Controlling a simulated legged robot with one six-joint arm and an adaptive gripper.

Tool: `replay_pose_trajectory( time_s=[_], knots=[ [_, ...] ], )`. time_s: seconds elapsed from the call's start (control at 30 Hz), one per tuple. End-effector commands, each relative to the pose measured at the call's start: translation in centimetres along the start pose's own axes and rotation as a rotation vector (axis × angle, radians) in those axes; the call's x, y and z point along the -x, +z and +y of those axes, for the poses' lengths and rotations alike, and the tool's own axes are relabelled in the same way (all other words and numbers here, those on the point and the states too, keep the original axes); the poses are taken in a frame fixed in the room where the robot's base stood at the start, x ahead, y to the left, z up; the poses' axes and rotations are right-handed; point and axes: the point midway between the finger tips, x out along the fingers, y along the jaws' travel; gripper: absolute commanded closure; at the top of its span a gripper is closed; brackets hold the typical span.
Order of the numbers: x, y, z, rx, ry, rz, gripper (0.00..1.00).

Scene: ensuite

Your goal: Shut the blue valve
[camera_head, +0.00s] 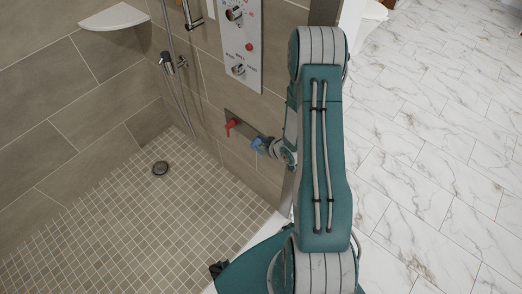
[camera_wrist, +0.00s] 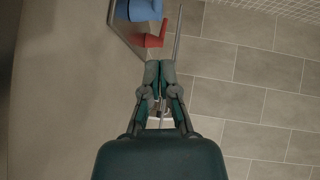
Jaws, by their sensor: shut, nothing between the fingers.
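The blue valve (camera_head: 258,144) sits low on the tiled shower wall, right of a red valve (camera_head: 231,126) on the same metal plate. In the head view my wrist is close to the blue valve's right side, and my arm hides the gripper's tips. In the wrist view the blue valve (camera_wrist: 138,10) is at the top edge, partly cut off, with the red valve (camera_wrist: 152,37) just below it. My gripper (camera_wrist: 160,68) is shut and empty, its fingertips just below the red valve in that picture. I cannot tell whether it touches either valve.
A white control panel (camera_head: 238,42) with knobs is above the valves. A hand shower (camera_head: 168,62) with its hose hangs left of it. A corner shelf (camera_head: 114,18) is at upper left. The mosaic shower floor (camera_head: 140,225) with a drain (camera_head: 160,168) is clear.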

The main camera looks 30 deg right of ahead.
Motion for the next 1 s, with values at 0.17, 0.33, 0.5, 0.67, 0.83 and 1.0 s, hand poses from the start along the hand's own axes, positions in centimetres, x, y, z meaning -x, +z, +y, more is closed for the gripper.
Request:
replay_pose_trajectory(
  time_s=[0.17, 0.33, 0.5, 0.67, 0.83, 1.0],
  knots=[
    [-3.5, 0.1, -0.1, 0.002, -0.002, -0.001, 1.0],
    [-5.9, 1.1, -0.1, -0.002, -0.001, -0.003, 1.0],
    [-7.2, 2.4, 0.0, -0.002, 0.0, -0.001, 1.0],
    [-7.6, 2.8, 0.0, -0.001, 0.001, 0.0, 1.0],
    [-7.7, 2.8, 0.0, 0.0, 0.001, 0.0, 1.0],
    [-7.7, 2.8, 0.0, 0.0, 0.001, 0.0, 1.0]
  ],
)
